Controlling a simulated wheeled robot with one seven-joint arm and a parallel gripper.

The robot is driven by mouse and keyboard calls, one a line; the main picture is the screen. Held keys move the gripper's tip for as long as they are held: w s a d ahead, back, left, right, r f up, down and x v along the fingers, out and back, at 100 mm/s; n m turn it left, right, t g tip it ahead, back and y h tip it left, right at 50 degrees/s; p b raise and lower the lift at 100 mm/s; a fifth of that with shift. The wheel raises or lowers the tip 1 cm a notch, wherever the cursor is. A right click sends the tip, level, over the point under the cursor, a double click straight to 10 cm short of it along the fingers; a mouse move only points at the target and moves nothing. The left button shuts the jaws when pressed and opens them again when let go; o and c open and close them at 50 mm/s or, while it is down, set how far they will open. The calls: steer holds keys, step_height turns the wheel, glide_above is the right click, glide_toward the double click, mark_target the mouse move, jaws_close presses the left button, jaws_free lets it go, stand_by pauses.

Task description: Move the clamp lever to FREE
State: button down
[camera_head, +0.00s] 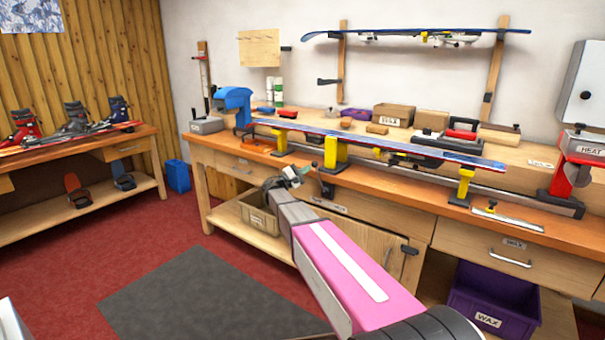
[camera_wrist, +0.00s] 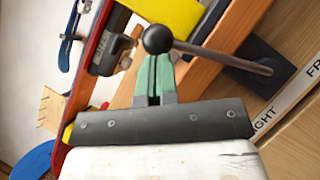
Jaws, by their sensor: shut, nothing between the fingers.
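The clamp lever is a grey rod (camera_wrist: 220,57) with a black ball knob (camera_wrist: 157,40), in the wrist view. Its far end meets a dark mount (camera_wrist: 262,66) on the front of the bench. My gripper (camera_wrist: 154,68) is shut and empty, its green fingertips right at the knob; I cannot tell whether they touch it. A white label strip (camera_wrist: 290,100) beside the mount reads "...IGHT" at its lower end and "FR..." at its upper end, both partly cut off. In the head view my gripper (camera_head: 291,177) is at the bench front, below the yellow vise (camera_head: 336,152); the lever is hard to make out there.
A ski (camera_head: 390,143) lies across the vises above the bench edge (camera_head: 400,190). An open bin (camera_head: 258,217) stands on the shelf below my gripper. A purple wax crate (camera_head: 487,318) is at lower right.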

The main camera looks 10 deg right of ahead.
steer(key=shift+s+d+r+m+g+y, duration=0.15)
steer(key=shift+s+d+m+g+y, duration=0.5)
steer(key=shift+s+d+m, duration=0.8)
steer(key=shift+s+d+r+m+g+y, duration=0.15)
steer(key=shift+s+d+m+g+y, duration=0.5)
steer(key=shift+s+d+m, duration=0.75)
steer(key=shift+s+d+r+m+g+y, duration=0.15)
steer(key=shift+s+d+m+g+y, duration=0.25)
steer(key=shift+s+d+m+y, duration=1)
steer(key=shift+w+a+m+h, duration=0.15)
steer(key=shift+m+h, duration=0.2)
steer(key=shift+h, duration=0.15)
steer(key=shift+w, duration=0.1)
